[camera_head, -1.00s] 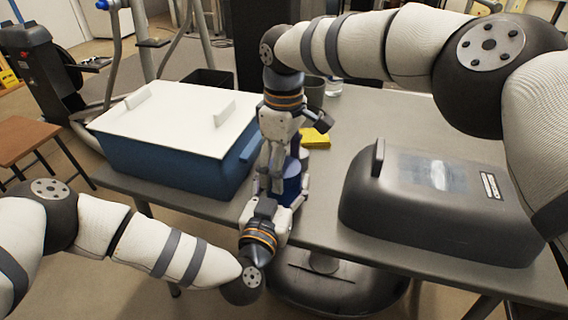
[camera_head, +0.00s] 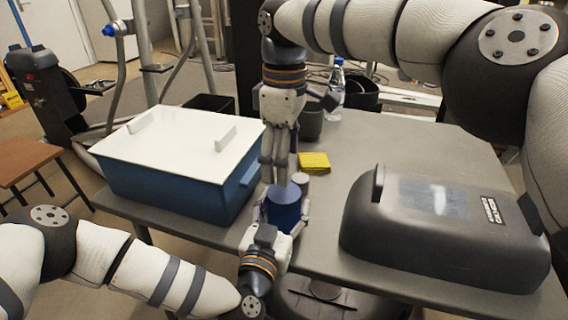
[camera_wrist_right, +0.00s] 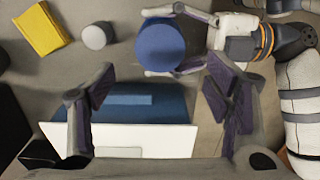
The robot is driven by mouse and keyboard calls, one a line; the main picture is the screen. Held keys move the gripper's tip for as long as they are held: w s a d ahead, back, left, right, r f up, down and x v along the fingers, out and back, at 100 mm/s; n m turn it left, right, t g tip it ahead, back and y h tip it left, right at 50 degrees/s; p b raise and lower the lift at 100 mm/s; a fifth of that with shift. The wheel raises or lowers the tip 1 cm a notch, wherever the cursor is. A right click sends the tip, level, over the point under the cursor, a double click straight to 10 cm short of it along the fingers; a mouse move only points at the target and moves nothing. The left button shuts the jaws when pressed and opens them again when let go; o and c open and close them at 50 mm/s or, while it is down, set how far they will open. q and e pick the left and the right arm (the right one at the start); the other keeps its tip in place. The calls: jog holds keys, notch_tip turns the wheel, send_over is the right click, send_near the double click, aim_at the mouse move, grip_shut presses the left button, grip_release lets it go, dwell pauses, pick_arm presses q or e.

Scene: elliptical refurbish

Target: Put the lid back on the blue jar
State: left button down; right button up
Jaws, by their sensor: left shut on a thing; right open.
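The blue jar (camera_head: 284,214) stands upright at the table's front edge, between the blue box and the dark case. A flat, lighter blue top, which looks like its lid (camera_head: 284,194), covers it; in the right wrist view I see a full blue disc (camera_wrist_right: 160,46). I cannot tell how firmly it sits. My left gripper (camera_head: 282,206) is shut around the jar from the front; its fingers also show beside the jar in the right wrist view (camera_wrist_right: 183,42). My right gripper (camera_head: 280,180) points down just above the jar, open and empty, its fingers spread in its wrist view (camera_wrist_right: 158,80).
A blue box (camera_head: 170,180) with a white cover stands left of the jar. A dark case (camera_head: 440,240) stands right. A small grey cylinder (camera_head: 300,179), a yellow block (camera_head: 314,162), a dark cup (camera_head: 311,122) and a bottle (camera_head: 337,85) are behind. The table is clear at back right.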

aim_at(284, 191)
notch_tip(284, 191, down, 8)
jog(key=shift+f, duration=0.1)
dwell(0.4)
jog(key=c, duration=1.2)
jog(key=o, duration=1.4)
jog(key=shift+c, duration=0.2)
notch_tip(284, 191, up, 12)
